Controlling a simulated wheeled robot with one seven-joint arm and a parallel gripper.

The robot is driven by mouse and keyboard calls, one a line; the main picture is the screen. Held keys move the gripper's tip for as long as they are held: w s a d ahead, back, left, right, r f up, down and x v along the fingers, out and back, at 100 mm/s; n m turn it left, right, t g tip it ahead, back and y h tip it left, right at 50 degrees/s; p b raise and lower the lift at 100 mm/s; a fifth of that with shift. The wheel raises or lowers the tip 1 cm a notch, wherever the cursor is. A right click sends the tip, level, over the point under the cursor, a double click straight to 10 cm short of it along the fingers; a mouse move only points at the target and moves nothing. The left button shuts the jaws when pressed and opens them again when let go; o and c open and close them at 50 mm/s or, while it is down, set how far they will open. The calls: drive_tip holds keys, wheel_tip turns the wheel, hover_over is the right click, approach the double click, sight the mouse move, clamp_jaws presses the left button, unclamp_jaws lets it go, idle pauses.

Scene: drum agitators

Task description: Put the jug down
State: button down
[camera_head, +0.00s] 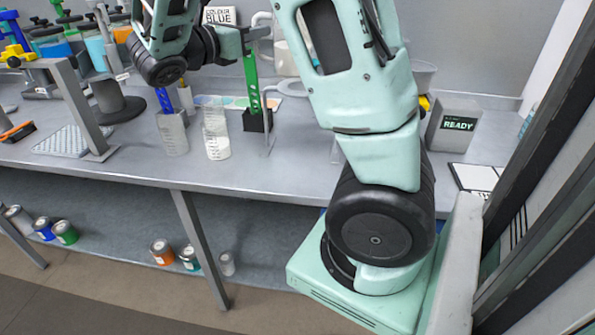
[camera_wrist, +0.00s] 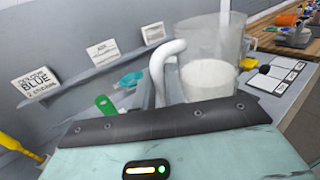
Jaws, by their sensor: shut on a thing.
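The jug (camera_wrist: 210,82) is clear with a white handle and holds white liquid. In the wrist view it stands roughly upright just beyond my gripper. In the head view the jug (camera_head: 285,62) shows only in part, beside my upper arm, which hides much of it. My gripper (camera_head: 254,34) is shut on the jug at its white handle, over the back of the bench. The fingertips are hidden in the wrist view. I cannot tell whether the jug's base touches anything.
The grey bench (camera_head: 120,170) holds two clear beakers, one here (camera_head: 215,140), and a green strip (camera_head: 252,85) in a black holder below my gripper. A READY box (camera_head: 457,127) stands at right. The bench front is mostly clear. Paint cans (camera_head: 162,251) sit on the lower shelf.

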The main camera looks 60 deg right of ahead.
drive_tip(key=shift+s+d+f, duration=0.15)
drive_tip(key=shift+s+f, duration=0.05)
wheel_tip(320, 180, down, 27)
drive_tip(key=shift+f+p, duration=0.15)
drive_tip(key=shift+p, duration=0.65)
drive_tip(key=shift+f, duration=0.15)
drive_tip(key=c, duration=1.8)
unclamp_jaws()
drive_tip(key=o, duration=0.3)
